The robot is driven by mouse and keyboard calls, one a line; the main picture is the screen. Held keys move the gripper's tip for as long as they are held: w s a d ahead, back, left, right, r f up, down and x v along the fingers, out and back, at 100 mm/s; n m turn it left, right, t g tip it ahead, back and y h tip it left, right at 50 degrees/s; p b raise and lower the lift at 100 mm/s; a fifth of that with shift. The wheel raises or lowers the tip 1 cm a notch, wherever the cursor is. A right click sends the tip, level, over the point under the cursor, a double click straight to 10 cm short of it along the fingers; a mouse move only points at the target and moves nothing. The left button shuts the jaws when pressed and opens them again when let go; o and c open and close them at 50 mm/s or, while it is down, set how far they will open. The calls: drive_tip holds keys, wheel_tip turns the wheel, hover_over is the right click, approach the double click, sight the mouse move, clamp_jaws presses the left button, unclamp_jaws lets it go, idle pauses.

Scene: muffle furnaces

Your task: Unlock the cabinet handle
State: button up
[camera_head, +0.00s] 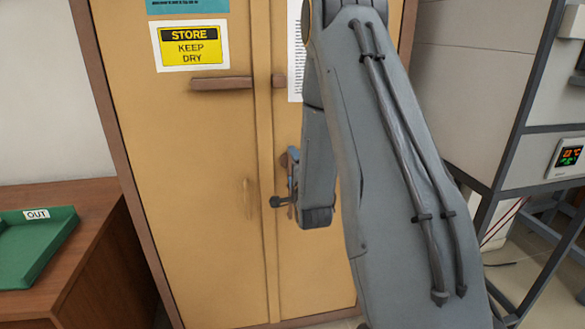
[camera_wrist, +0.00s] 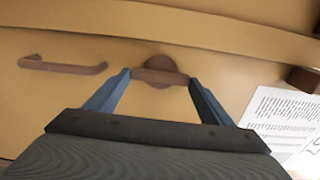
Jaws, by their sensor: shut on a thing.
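The cabinet (camera_head: 200,130) has two tan doors in a brown frame and stands in the middle of the head view. In the wrist view, a brown turn handle (camera_wrist: 160,76) with a round base sits on a door. My gripper (camera_wrist: 160,80) is shut on this handle, with one blue-grey finger at each end of its short bar. In the head view my gripper (camera_head: 292,178) is at the right door, near the seam. My arm hides much of that door, and most of the handle is hidden there.
A brown bar handle (camera_wrist: 62,66) is beside the turn handle in the wrist view. Another bar (camera_head: 221,84) crosses the left door. A printed sheet (camera_wrist: 285,118) is on the door. A green tray (camera_head: 38,245) sits on a wooden desk at left; a grey rack (camera_head: 505,150) stands at right.

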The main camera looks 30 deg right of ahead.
drive_tip(key=o, duration=1)
drive_tip(key=shift+o, duration=0.2)
drive_tip(key=b+v, duration=0.2)
drive_tip(key=v, duration=0.6)
drive_tip(key=shift+w, duration=0.1)
